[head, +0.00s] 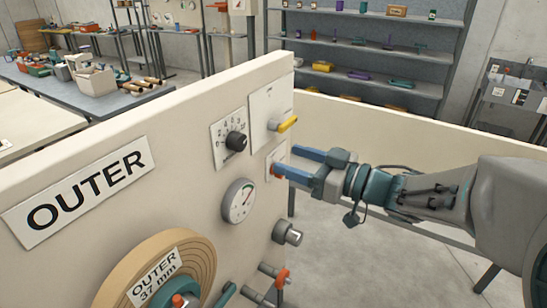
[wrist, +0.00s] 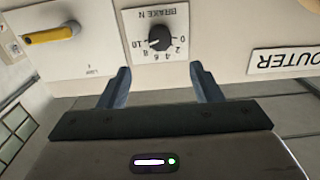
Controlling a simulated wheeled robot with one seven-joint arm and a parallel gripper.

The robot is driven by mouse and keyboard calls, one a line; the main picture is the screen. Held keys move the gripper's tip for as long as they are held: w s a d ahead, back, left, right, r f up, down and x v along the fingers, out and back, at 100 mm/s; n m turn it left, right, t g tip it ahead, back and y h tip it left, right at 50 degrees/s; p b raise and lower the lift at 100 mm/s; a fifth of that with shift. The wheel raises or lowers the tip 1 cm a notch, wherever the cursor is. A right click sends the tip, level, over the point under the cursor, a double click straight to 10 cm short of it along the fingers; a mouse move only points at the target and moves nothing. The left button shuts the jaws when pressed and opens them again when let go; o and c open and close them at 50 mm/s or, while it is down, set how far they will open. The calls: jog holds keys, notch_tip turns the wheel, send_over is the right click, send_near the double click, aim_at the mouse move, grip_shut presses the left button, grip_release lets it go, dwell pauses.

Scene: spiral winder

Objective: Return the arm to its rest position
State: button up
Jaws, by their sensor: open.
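My gripper (head: 289,163) is at the right end of the cream machine panel (head: 95,140) in the head view, with its blue fingers pointing left. It is open and empty. In the wrist view the two fingers of my gripper (wrist: 160,70) stand wide apart, with nothing between them. The black brake knob (wrist: 160,38) shows beyond the fingertips, apart from them. The knob also shows in the head view (head: 236,141). A small plate with a red part (head: 277,172) is partly hidden behind the fingers.
A yellow lever (head: 288,124) sticks out above my gripper. A gauge (head: 239,200), a grey cylinder (head: 288,233) and a red-collared rod (head: 281,277) are below. A tan roll (head: 195,248) sits lower left. A low cream wall (head: 420,125) runs behind my arm.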

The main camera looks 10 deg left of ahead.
jog(key=shift+v, duration=0.75)
jog(key=w+d+m+t+h, duration=0.5)
jog(key=w+d+t+h, duration=0.1)
jog(key=t+h, duration=0.1)
jog(key=s+d+f+m+h, duration=0.1)
jog(key=d+f+m+h, duration=0.3)
jog(key=d+h, duration=0.5)
jog(key=s+f+m+g, duration=0.2)
jog(key=s+f+g, duration=0.2)
jog(key=s, duration=0.5)
jog(key=s+d+f+m+g, duration=0.1)
jog(key=s+f+g, duration=0.3)
jog(key=s, duration=0.6)
jog(key=shift+s+d+f+m+g+h, duration=0.25)
jog(key=shift+m+g, duration=0.45)
jog(key=shift+g, duration=0.4)
jog(key=shift+w+d, duration=0.1)
jog(key=shift+w, duration=0.05)
